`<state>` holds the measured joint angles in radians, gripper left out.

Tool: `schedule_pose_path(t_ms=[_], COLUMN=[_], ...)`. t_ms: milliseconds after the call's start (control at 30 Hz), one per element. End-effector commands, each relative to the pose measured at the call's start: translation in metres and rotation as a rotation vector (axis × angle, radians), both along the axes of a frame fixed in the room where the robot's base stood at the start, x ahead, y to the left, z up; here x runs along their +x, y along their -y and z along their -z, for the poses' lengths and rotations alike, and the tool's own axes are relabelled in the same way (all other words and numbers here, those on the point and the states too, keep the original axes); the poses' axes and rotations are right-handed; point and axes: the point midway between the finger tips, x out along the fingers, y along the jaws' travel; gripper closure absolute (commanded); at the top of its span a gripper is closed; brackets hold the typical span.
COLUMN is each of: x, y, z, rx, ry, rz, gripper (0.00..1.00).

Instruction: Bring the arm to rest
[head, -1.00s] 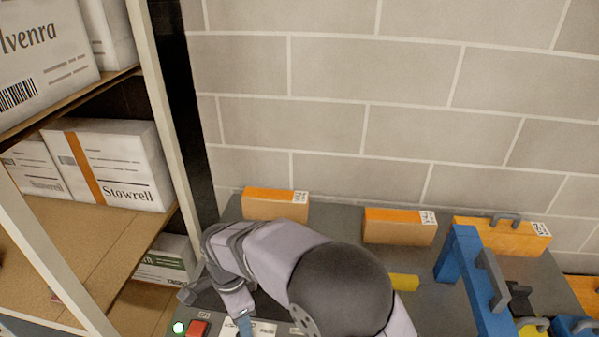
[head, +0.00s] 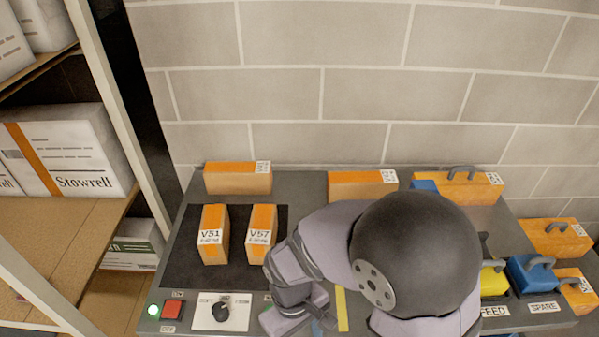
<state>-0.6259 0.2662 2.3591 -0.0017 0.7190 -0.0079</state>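My arm bends over the grey bench (head: 190,270), and its dark round joint covers the middle right of it. My gripper (head: 297,320) is low in the picture, right of the black dial (head: 220,311). It is partly cut off by the bottom edge, and its fingertips do not show clearly, so I cannot tell whether it is open or whether it holds anything.
Orange-topped boxes V51 (head: 214,235) and V57 (head: 262,234) stand on a dark mat left of my arm. More boxes line the back (head: 238,178). Handled blue (head: 530,278) and yellow blocks sit at right. A shelf rack (head: 95,100) stands at left.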

Motion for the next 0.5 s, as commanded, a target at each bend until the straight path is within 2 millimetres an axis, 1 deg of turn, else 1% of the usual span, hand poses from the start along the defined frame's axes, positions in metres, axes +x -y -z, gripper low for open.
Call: schedule_pose_path(t_ms=[33, 100, 167, 200, 367, 500], x=[-0.004, -0.009, -0.01, -0.007, 0.016, 0.024], y=[0.026, 0.054, 0.072, 0.082, 0.113, 0.132], z=[-0.008, -0.017, -0.024, -0.029, -0.05, -0.058], rx=[0.005, 0.01, 0.021, 0.029, 0.062, 0.068], ry=[0.007, 0.019, 0.04, 0.06, 0.158, 0.196], rz=[0.087, 0.188, 0.272, 0.325, 0.497, 0.588], gripper=[0.49, 0.49, 0.49, 0.49, 0.49, 0.49])
